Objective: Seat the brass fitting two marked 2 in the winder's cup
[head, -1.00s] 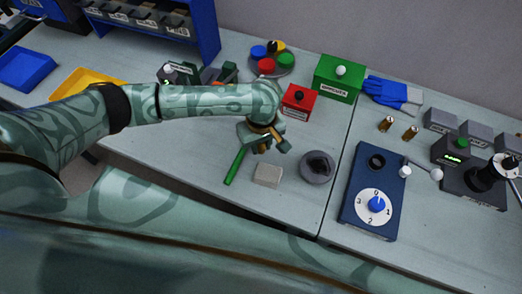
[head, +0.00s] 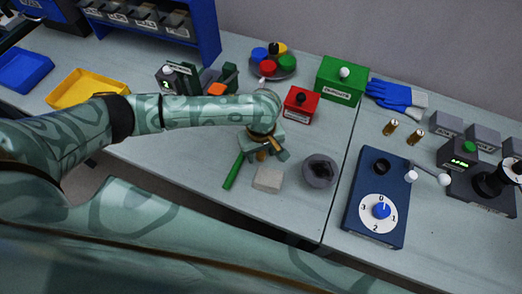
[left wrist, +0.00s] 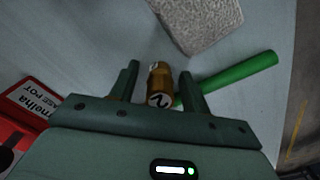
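The brass fitting marked 2 (left wrist: 158,88) is between the two fingers of my left gripper (left wrist: 160,85) in the left wrist view. A gap shows on each side of it, so the fingers are open around it. In the head view my left gripper (head: 265,155) is low over the table, beside the green stick and grey block, and mostly hides the fitting. The blue box (head: 355,220), with a numbered dial and a crank, has a dark round cup (head: 381,165) on top, which looks empty. I take this box for the winder. My right gripper is not in view.
A green stick (head: 233,171) and a grey block (head: 268,179) lie close to the gripper. A round grey pot (head: 320,172) stands right of them, a red box (head: 300,109) behind. Two brass fittings (head: 390,128) (head: 415,137) stand behind the blue box.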

